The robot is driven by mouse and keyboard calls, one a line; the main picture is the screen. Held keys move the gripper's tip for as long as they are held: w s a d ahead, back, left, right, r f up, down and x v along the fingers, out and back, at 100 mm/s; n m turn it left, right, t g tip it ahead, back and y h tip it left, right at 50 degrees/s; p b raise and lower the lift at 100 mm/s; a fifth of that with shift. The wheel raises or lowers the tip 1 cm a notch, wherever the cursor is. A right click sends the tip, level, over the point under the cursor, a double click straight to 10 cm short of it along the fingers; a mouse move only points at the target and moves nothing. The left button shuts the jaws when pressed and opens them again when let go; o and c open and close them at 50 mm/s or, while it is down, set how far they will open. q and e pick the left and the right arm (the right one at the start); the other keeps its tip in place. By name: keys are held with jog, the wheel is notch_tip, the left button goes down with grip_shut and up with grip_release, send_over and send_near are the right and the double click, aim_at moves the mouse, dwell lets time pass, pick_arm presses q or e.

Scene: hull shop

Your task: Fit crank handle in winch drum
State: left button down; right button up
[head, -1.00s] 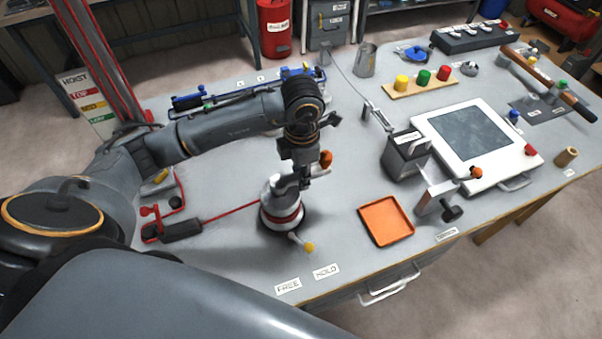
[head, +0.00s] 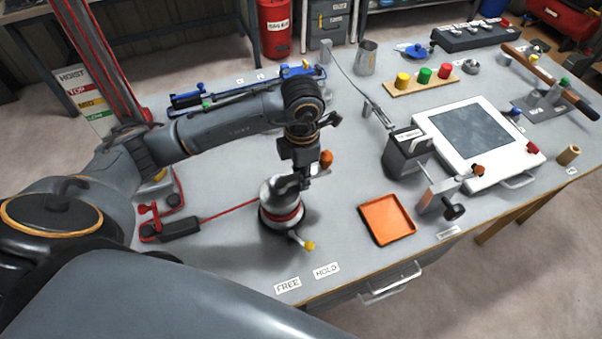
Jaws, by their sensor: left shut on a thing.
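The winch drum (head: 283,214) is a squat silver cylinder with a red band, standing upright on the grey bench left of the orange tray. A red line runs left from it, and a short lever with a yellow tip (head: 308,245) sticks out at its foot. My left gripper (head: 304,184) points down beside the drum's top and is shut on the crank handle. The crank's orange knob (head: 326,158) shows right of the fingers; most of its arm is hidden by the gripper. I cannot tell whether the crank touches or sits in the drum. My right gripper is out of view.
FREE and HOLD labels (head: 326,270) lie in front of the drum. The orange tray (head: 387,221), a dark box (head: 406,157) and a white-framed panel (head: 507,177) stand to the right. A blue-railed fixture (head: 200,98) lies behind my left arm.

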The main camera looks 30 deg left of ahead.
pick_arm(q)
jog(key=shift+f, duration=0.25)
dwell(0.3)
jog(key=c, duration=0.7)
grip_release()
jog(key=shift+r, duration=0.1)
jog(key=shift+r+p, duration=2.1)
jog(key=shift+r, duration=1.8)
